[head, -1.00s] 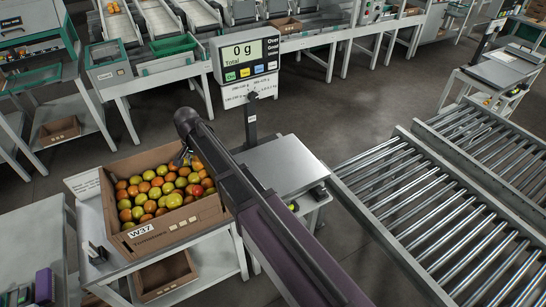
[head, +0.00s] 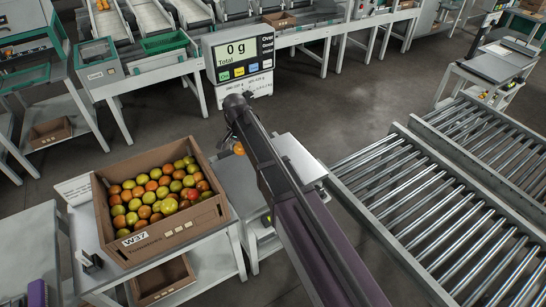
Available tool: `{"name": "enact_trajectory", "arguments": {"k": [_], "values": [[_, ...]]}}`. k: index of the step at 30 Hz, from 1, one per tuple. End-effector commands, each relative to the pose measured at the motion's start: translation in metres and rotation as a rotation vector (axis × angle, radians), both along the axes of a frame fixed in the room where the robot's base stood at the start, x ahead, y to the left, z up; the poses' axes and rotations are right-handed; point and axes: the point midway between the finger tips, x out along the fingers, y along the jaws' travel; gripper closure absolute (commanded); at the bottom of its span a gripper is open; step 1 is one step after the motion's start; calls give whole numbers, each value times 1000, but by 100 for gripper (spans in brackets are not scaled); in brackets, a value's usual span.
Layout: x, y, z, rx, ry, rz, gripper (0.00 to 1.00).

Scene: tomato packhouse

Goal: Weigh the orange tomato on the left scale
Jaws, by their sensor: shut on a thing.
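An orange tomato (head: 238,148) hangs at the end of my arm, left of the arm and above the left edge of the scale. My gripper (head: 236,143) is shut on it; the fingers are small and partly hidden by the arm. The scale's metal plate (head: 300,158) shows to the right of the arm, which covers much of it. The scale's display (head: 238,54) reads 0 g. A cardboard crate (head: 176,233) marked W37 holds many green, orange and red tomatoes and stands on a table to the left.
Roller conveyors (head: 430,190) run along the right side, close to the scale. A second scale (head: 497,65) stands on a table at the far right. Sorting benches (head: 140,75) line the back. Grey floor lies between them.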

Motion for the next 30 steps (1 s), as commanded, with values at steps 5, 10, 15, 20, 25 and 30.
{"name": "enact_trajectory", "arguments": {"k": [5,10,15,20,25,30], "values": [[-3,7,0,0,0,9,52],[-5,12,0,0,0,16,52],[-5,14,-1,0,0,18,52],[0,11,-10,0,0,8,52],[12,1,-30,0,0,-19,52],[31,-14,-58,0,0,-60,52]]}}
